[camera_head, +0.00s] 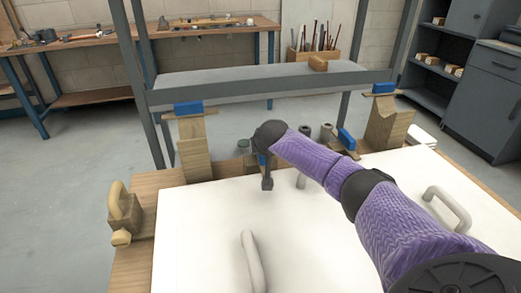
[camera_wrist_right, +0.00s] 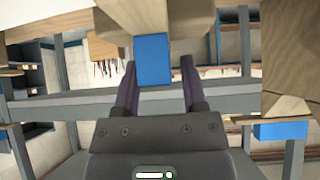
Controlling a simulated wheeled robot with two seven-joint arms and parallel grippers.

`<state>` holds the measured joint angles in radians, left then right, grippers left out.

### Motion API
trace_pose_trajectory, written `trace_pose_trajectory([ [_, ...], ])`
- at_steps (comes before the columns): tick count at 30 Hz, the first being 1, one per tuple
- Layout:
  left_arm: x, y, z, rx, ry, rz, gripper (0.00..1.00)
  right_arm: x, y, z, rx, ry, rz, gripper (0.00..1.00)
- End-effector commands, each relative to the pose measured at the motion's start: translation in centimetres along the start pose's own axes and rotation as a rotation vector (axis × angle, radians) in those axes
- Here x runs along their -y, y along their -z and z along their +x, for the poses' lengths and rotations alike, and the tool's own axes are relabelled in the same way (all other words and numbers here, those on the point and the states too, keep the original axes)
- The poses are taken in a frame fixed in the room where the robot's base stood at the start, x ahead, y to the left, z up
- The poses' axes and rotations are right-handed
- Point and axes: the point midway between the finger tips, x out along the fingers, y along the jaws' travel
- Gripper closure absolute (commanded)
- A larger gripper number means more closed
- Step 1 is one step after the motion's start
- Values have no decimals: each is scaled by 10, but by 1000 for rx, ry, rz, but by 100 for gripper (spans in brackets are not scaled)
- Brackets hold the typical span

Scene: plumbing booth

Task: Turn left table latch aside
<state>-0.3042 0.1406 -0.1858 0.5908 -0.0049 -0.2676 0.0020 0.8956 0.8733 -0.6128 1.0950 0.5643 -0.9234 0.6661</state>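The left table latch shows as a small blue block (camera_head: 262,160) at the far edge of the table, mostly hidden behind my right gripper in the head view. In the right wrist view the blue block (camera_wrist_right: 153,60) hangs from a wooden piece and lies between my two fingers. My right gripper (camera_wrist_right: 159,75) is open, with a visible gap between the block and the right-hand finger. In the head view my right gripper (camera_head: 266,172) points down at the latch from my purple arm. A similar blue-and-wood latch (camera_head: 345,140) stands to its right. My left gripper is out of view.
A white panel (camera_head: 200,245) with several grey handles covers the wooden table. Wooden supports with blue tops (camera_head: 192,145) (camera_head: 385,120) stand at the far corners. A grey frame (camera_head: 270,85) rises behind.

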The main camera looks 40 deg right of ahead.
Motion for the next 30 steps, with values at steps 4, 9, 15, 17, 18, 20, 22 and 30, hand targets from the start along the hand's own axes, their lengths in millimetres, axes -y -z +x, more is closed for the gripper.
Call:
trace_pose_trajectory([
  [4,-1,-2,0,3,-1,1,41,0,0,0,0,0,0,80],
  [9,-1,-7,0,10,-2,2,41,0,0,0,0,0,0,100],
  [15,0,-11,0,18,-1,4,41,0,0,0,0,0,0,100],
  [17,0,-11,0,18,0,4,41,0,0,0,0,0,0,100],
  [18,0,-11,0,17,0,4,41,0,0,0,1,0,0,100],
  [20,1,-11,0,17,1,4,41,0,0,0,1,0,0,100],
  [22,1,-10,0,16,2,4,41,0,0,0,1,0,0,100],
  [30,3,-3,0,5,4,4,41,0,-1,0,1,0,0,100],
])
